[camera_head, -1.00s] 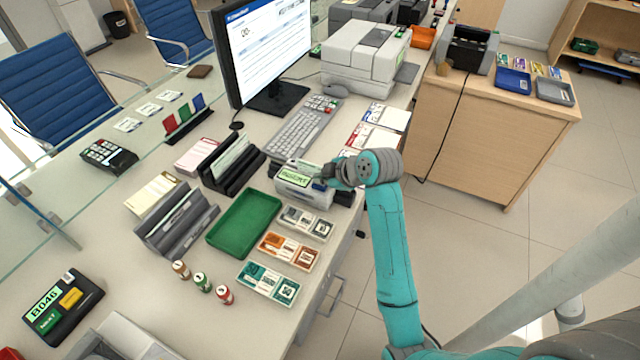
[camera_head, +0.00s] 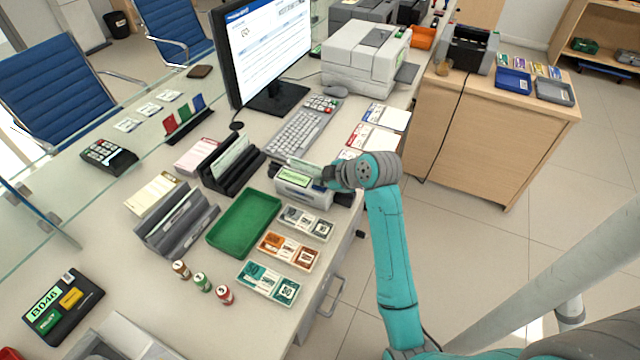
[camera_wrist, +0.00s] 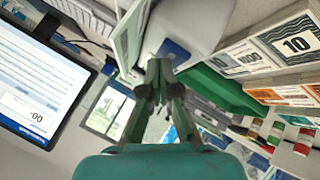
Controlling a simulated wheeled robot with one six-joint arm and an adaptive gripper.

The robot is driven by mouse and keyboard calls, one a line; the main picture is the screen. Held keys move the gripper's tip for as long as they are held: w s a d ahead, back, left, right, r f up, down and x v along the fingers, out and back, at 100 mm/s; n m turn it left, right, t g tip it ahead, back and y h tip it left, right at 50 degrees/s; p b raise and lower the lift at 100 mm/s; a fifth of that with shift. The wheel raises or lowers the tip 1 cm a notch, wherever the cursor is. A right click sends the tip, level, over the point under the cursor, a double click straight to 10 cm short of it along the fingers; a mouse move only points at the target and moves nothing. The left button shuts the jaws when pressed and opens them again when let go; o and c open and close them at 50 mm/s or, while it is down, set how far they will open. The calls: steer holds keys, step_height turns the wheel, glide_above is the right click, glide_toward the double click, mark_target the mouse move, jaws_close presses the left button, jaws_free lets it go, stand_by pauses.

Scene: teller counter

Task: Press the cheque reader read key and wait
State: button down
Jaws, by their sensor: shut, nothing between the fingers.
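The cheque reader (camera_head: 292,192) is a light grey unit with a lit green display, near the counter's front edge. A pale green slip, apparently a cheque (camera_head: 304,166), stands at its back. My gripper (camera_head: 326,178) is shut and empty at the reader's right end, close over a blue patch that may be the read key. In the wrist view my gripper's fingertips (camera_wrist: 158,66) are together beside the reader's grey body (camera_wrist: 190,22), with a blue patch (camera_wrist: 174,50) just beyond them. The fingers hide part of it, and I cannot tell if they touch.
A green tray (camera_head: 211,242) and note trays (camera_head: 289,252) lie left of and below the reader. A black slip rack (camera_head: 252,172), keyboard (camera_head: 282,139), monitor (camera_head: 229,72) and grey printer (camera_head: 362,80) stand behind it. Open floor lies right of the counter.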

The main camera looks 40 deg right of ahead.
mark_target(322, 187)
steer(key=shift+r, duration=0.85)
steer(key=shift+r, duration=0.1)
steer(key=shift+r, duration=2.4)
